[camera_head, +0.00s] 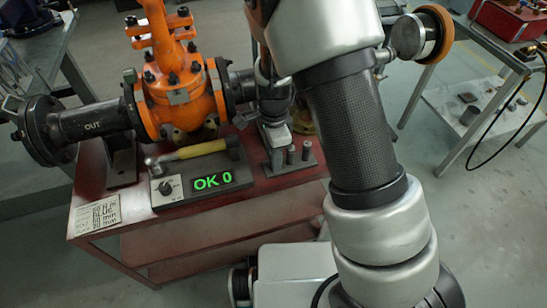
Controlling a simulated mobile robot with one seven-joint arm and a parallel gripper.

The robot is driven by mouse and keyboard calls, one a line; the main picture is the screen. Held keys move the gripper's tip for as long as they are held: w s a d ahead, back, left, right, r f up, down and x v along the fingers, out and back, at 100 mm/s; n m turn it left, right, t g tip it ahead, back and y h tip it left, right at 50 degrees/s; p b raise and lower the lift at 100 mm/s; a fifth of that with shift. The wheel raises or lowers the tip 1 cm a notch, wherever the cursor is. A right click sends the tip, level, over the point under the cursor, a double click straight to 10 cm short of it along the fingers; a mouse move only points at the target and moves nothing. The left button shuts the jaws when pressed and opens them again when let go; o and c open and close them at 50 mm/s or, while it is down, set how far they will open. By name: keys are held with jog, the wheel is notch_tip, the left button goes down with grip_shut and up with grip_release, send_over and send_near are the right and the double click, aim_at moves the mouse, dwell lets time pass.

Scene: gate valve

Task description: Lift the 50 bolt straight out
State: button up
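Several short grey cylinders, which look like bolts, stand upright in a dark rack (290,170) on the red cart, right of the display box. Two show clearly at its right: a middle cylinder (291,155) and a right cylinder (307,150). No size mark is readable, so I cannot tell which is the 50 bolt. My gripper (276,140) points down at the left part of the rack, over or at a cylinder there. The fingertips are small and partly hidden, so I cannot tell if they are open, shut or touching it.
The orange valve (185,95) with dark flanged pipes stands behind on the red cart (200,235). A display box (212,183) reads "OK 0". A printed card (95,215) lies at front left.

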grip_shut()
jog(key=shift+r, duration=0.1)
notch_tip(320, 180, up, 10)
jog(key=p, duration=0.3)
notch_tip(320, 180, down, 8)
jog(key=shift+b, duration=0.8)
jog(key=shift+r+p, duration=1.45)
jog(key=shift+r, duration=1)
